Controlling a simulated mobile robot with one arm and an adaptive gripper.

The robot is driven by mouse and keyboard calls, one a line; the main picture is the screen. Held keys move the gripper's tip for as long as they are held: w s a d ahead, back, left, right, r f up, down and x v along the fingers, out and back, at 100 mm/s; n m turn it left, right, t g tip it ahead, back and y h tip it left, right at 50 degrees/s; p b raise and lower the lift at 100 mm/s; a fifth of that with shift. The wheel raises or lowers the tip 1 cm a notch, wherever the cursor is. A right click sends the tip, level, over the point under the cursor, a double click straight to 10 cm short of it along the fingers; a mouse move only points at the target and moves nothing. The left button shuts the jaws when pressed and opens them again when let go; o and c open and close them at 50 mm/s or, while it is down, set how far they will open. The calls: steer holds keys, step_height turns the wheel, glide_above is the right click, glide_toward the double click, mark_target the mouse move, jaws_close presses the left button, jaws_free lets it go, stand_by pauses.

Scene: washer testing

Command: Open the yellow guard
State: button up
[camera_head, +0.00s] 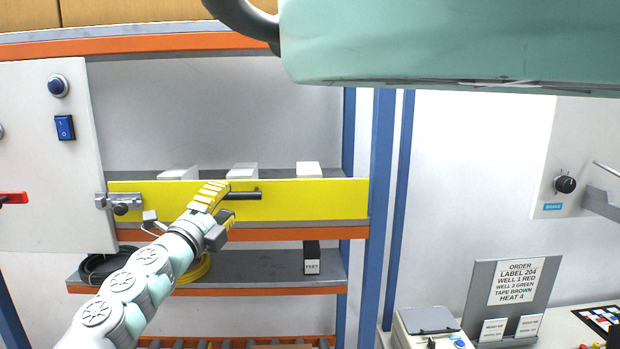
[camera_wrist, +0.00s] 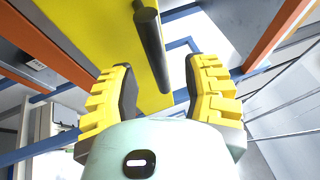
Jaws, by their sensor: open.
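The yellow guard (camera_head: 310,200) is a flat horizontal panel across the front of the shelf, hinged or latched by a grey metal fitting (camera_head: 118,203) at its left end. In the wrist view the guard (camera_wrist: 95,30) fills the upper left, and the handle (camera_wrist: 152,50) reaches down toward the gap between my open yellow-padded fingers (camera_wrist: 160,95). I cannot tell whether they touch it.
White blocks (camera_head: 308,169) stand on the shelf behind the guard. A lower shelf (camera_head: 265,268) holds coiled cables and a small labelled block (camera_head: 312,258). A blue upright (camera_head: 380,180) stands to the right. A white panel with a blue switch (camera_head: 64,127) is at left.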

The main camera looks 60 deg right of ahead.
mark_target(229, 199)
steer(key=p+x, duration=0.1)
steer(key=x, duration=0.1)
steer(key=shift+d+r, duration=0.15)
steer(key=shift+d, duration=0.5)
steer(key=shift+o, duration=0.3)
jaws_close()
steer(key=shift+a, duration=0.1)
